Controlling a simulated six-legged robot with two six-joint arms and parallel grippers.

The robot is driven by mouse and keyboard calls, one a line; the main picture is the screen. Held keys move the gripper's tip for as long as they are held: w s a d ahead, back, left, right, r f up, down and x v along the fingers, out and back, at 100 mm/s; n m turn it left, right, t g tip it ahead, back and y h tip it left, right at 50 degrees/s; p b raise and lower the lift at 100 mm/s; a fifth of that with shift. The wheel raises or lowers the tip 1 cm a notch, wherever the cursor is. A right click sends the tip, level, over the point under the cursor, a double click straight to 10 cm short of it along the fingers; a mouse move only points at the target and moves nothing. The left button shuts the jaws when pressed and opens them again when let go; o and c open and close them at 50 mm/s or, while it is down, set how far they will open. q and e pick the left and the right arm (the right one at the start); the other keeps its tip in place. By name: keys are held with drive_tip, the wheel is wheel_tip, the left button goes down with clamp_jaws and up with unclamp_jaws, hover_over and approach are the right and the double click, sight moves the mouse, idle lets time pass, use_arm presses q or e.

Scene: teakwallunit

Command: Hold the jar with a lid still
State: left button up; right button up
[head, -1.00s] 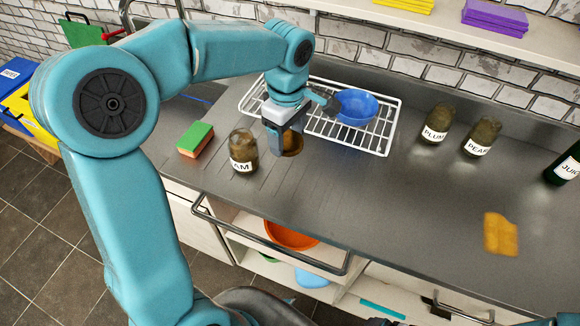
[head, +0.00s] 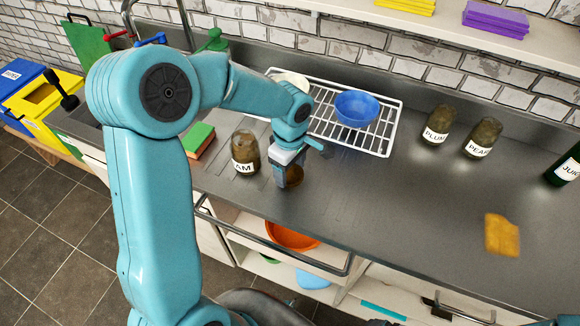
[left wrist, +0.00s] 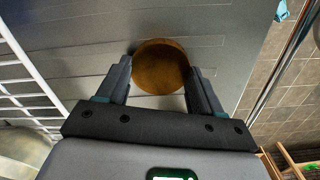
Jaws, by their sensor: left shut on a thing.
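My left gripper (head: 290,180) is shut on a round brown thing (head: 295,176), near the counter's front edge. In the left wrist view the brown thing (left wrist: 161,66) shows as a round disc between the two fingers (left wrist: 160,85). I cannot tell whether it is a lid or a small jar, or whether it touches the counter. A glass jar (head: 245,152) with a label ending in "AM" stands upright just left of the gripper, apart from it. Two more jars, PLUM (head: 438,124) and PEAR (head: 483,138), stand upright further right. My right gripper is not in view.
A white wire rack (head: 380,143) holding a blue bowl (head: 357,108) lies behind the gripper. A green-topped sponge (head: 199,140) is at the left. An orange-yellow piece (head: 502,235) lies at right. The counter (head: 390,195) between is clear. A bar handle (head: 275,243) runs below its front edge.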

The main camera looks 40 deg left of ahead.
sight(290, 173)
use_arm(q)
drive_tip(key=shift+f, duration=0.25)
drive_tip(key=o, duration=1.2)
drive_tip(key=shift+r, duration=0.1)
drive_tip(key=shift+c, duration=0.2)
wheel_tip(290, 173, up, 12)
drive_tip(key=shift+r, duration=0.2)
